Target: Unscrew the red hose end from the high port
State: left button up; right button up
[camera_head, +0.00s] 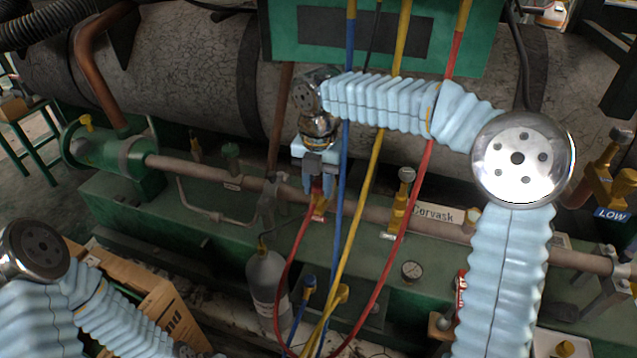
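My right gripper (318,188) points down at the pipe in the middle of the view, with its fingers on either side of the upper end of the red hose (296,242). The fingers hide most of the hose end, so I cannot tell whether they touch it. A brass port (319,208) with red on it sits on the pipe just below the fingertips. The red hose runs down from there and loops back up to the right. My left arm shows at the lower left, but its gripper is out of view.
Blue (349,120) and yellow (374,160) hoses hang close to the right gripper. A brass port (400,205) stands to the right, and a LOW tag (612,215) hangs at far right. A grey bottle (267,283) and cardboard box (165,310) are below.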

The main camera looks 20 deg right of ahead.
jog(key=c, duration=0.3)
jog(key=shift+r+n+p, duration=0.15)
jog(key=shift+n+p, duration=1.3)
jog(key=shift+n, duration=0.45)
